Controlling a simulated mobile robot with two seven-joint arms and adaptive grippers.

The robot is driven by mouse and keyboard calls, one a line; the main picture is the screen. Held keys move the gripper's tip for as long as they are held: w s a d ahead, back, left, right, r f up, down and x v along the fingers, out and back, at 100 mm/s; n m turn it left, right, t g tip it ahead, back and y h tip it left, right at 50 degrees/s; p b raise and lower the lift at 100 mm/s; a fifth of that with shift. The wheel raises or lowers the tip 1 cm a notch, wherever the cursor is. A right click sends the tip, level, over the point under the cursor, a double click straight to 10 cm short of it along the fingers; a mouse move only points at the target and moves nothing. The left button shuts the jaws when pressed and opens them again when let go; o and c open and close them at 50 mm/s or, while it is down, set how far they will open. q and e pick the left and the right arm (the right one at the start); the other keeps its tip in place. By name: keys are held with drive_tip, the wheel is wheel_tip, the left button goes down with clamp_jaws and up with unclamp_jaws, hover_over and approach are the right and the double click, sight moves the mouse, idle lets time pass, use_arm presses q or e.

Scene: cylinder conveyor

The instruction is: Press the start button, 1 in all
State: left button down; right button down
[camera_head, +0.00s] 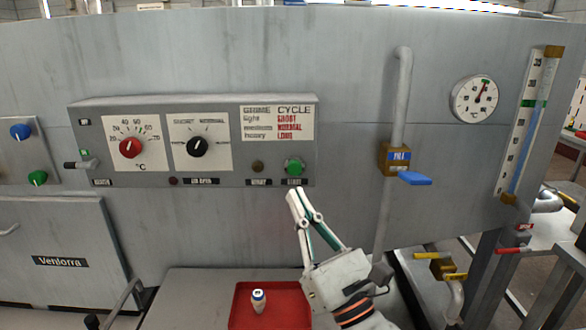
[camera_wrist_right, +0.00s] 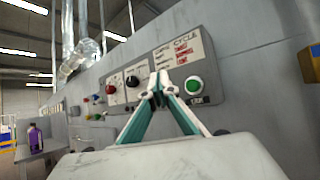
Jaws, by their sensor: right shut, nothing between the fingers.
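The green start button (camera_head: 294,166) sits at the lower right of the grey control panel (camera_head: 230,104), above a small dark label. It also shows in the right wrist view (camera_wrist_right: 194,85), to the right of the fingertips. My right gripper (camera_head: 299,191) is shut and empty. Its fingertips are just below the button in the head view, and I see no contact with it. The shut fingers also show in the right wrist view (camera_wrist_right: 158,82). My left gripper is not in view.
The panel carries a red knob (camera_head: 130,147), a black knob (camera_head: 197,146) and a brown button (camera_head: 257,166). A blue-handled valve (camera_head: 414,178) on a vertical pipe is to the right. A red tray (camera_head: 240,316) with a small white bottle (camera_head: 258,301) lies below.

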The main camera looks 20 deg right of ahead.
sight(294, 168)
use_arm(q)
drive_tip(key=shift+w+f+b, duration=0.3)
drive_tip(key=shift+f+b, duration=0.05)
drive_tip(key=shift+b, duration=0.1)
use_arm(e)
drive_tip(key=w+d, duration=0.2)
drive_tip(key=w, duration=0.6)
drive_tip(key=shift+w+d, duration=0.2)
drive_tip(key=shift+w, duration=0.15)
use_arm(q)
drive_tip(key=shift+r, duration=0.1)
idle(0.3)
use_arm(e)
drive_tip(key=shift+w, duration=0.1)
idle(0.4)
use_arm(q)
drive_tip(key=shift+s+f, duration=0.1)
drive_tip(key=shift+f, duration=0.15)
use_arm(e)
drive_tip(key=shift+w+d, duration=0.1)
drive_tip(key=shift+w, duration=0.2)
